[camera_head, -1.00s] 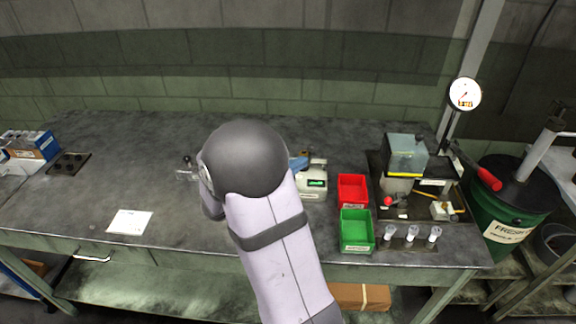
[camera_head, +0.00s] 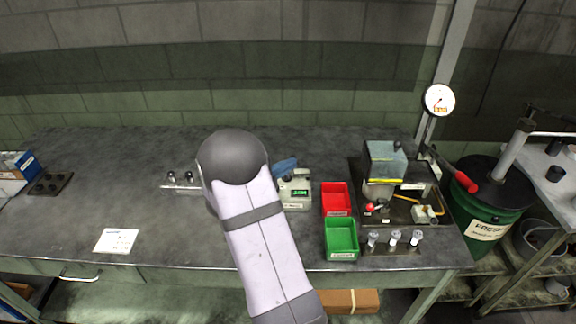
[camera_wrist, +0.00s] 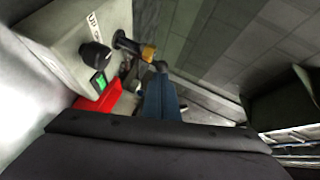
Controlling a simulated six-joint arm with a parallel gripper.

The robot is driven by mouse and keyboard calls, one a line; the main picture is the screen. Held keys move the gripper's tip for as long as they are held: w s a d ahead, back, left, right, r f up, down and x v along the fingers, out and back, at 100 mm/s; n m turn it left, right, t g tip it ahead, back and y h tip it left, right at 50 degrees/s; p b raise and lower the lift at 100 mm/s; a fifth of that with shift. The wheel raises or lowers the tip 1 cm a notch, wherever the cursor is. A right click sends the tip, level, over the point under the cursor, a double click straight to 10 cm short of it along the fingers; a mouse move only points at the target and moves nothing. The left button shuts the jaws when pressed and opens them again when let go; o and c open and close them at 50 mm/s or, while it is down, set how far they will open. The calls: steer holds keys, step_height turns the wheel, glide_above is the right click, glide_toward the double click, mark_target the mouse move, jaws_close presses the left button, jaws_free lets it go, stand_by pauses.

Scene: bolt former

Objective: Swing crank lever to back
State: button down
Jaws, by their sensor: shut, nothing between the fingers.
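I cannot tell for certain which part is the crank lever. A metal fixture with short black-knobbed posts (camera_head: 180,180) stands left of my arm, and its right side is hidden behind the arm. A lever with a red grip (camera_head: 466,182) slopes down beside the gauge at the right. My gripper shows in the wrist view as blue fingers (camera_wrist: 160,98) pressed together beyond a dark body; they hold nothing. In the head view the blue part (camera_head: 285,166) shows right of my wrist, by a beige device with a green display (camera_head: 295,190).
A red bin (camera_head: 336,186) and a green bin (camera_head: 342,224) stand right of the device. Several small clear-topped pieces (camera_head: 395,238) stand in front of a machine with a clear cover (camera_head: 384,160). A paper (camera_head: 116,241) lies at the left; the bench (camera_head: 110,180) around it is mostly clear.

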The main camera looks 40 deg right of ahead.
steer(key=shift+w+m+g, duration=0.45)
steer(key=shift+m+g, duration=0.15)
steer(key=shift+g, duration=0.2)
steer(key=shift+w+d+f+m+g+b, duration=0.15)
steer(key=shift+w+m+g+b, duration=0.15)
steer(key=shift+m+g+b, duration=0.25)
steer(key=shift+w+d+r+m+g+b, duration=0.15)
steer(key=shift+w+m+g+b, duration=0.15)
steer(key=shift+g, duration=0.35)
steer(key=shift+w+d+f+b, duration=0.15)
steer(key=shift+w+d+b, duration=0.1)
steer(key=shift+w+b, duration=0.1)
steer(key=shift+w+d+b, duration=0.55)
steer(key=shift+w+b, duration=0.15)
steer(key=shift+b, duration=0.05)
steer(key=shift+w+d+b, duration=0.55)
steer(key=shift+d+b, duration=0.05)
steer(key=shift+d, duration=0.15)
steer(key=shift+w+d+b, duration=0.25)
steer(key=shift+d+b, duration=0.05)
steer(key=shift+d, duration=0.25)
steer(key=shift+w+d+b, duration=0.2)
steer(key=shift+d+b, duration=0.05)
steer(key=shift+d, duration=0.25)
steer(key=shift+w+d, duration=0.15)
steer(key=shift+d, duration=0.55)
steer(key=shift+r, duration=0.2)
